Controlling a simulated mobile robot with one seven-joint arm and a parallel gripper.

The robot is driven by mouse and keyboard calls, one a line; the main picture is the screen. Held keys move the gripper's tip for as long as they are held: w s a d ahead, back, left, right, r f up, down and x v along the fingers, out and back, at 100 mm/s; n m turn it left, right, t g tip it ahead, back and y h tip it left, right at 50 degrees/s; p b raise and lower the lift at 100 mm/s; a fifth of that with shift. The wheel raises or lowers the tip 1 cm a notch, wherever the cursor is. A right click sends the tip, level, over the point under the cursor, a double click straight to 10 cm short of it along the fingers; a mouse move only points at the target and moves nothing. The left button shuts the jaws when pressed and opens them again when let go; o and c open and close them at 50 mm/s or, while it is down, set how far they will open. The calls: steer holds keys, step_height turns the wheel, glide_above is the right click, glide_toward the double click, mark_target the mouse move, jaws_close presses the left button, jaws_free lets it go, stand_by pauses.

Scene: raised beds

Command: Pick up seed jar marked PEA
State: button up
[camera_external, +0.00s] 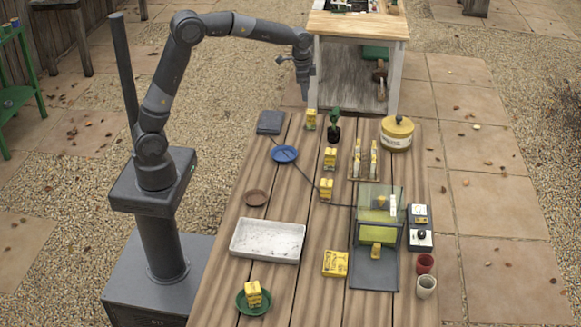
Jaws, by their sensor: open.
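Several small yellow jars stand on the wooden table, and their markings are too small to read, so I cannot tell which is marked PEA. One yellow jar (310,120) is at the far edge, a second yellow jar (330,158) and a third yellow jar (326,189) stand nearer along the middle. Another yellow jar (253,293) sits on a green saucer (242,307) at the near left. More yellow items are in and in front of the clear-sided case (393,207). My gripper (305,98) is open and empty, pointing down above the far end, near the far jar.
A white tray (267,241), a blue dish (284,154), a brown saucer (256,197) and a yellow block (335,263) lie on the table. A dark cable crosses the middle.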

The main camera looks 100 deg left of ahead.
steer(key=g, duration=0.1)
glide_above(312, 111)
steer(key=shift+h, duration=0.3)
steer(key=f, duration=1.1)
steer(key=shift+s+d, duration=0.1)
steer(key=shift+d, duration=0.3)
steer(key=shift+a+f, duration=0.15)
steer(key=shift+f, duration=0.15)
step_height(312, 111, down, 10)
steer(key=shift+f, duration=0.2)
steer(key=c, duration=1.1)
steer(key=shift+r, duration=0.15)
